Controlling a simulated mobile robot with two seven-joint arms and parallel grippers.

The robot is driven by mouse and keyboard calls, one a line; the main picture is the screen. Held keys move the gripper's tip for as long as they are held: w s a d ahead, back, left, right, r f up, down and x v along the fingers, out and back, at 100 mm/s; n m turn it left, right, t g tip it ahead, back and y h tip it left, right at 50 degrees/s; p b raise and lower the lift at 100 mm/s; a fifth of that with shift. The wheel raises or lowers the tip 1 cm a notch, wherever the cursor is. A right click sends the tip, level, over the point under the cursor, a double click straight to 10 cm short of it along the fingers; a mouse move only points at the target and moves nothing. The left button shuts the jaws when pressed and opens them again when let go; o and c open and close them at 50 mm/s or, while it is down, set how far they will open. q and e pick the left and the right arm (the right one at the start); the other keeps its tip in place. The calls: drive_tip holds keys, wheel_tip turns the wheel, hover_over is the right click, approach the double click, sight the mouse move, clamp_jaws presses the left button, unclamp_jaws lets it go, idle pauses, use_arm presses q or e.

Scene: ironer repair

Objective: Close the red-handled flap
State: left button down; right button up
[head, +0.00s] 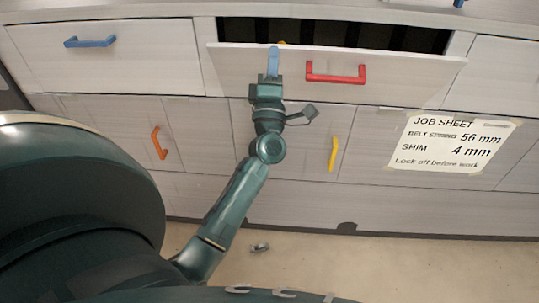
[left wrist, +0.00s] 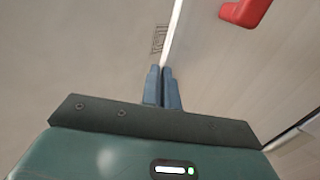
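The flap (head: 420,88) is a pale wood panel with a red bar handle (head: 335,73). It stands partly open, its top edge tilted outward from the dark opening (head: 380,36) behind it. My left gripper (head: 273,62) is at the flap's upper edge, left of the red handle. In the left wrist view its two blue fingers (left wrist: 163,88) are together, with the flap's pale edge (left wrist: 173,35) running up to their tips. I cannot tell if that edge is pinched between them. The red handle (left wrist: 245,10) shows at the top right there, apart from the fingers. My right gripper is not in view.
A blue-handled front (head: 90,41) is shut at the left. Below are doors with an orange handle (head: 159,143) and a yellow handle (head: 333,153). A job sheet (head: 452,145) hangs at the right. A small grey object (head: 260,247) lies on the otherwise clear floor.

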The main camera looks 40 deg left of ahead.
use_arm(q)
drive_tip(key=x, duration=0.6)
drive_tip(key=shift+w+a+f, duration=0.1)
drive_tip(key=shift+w+a, duration=0.05)
drive_tip(key=shift+w, duration=0.15)
drive_tip(key=shift+w+a, duration=0.3)
drive_tip(key=shift+w, duration=0.15)
drive_tip(key=shift+w+a, duration=0.25)
drive_tip(key=shift+w, duration=0.2)
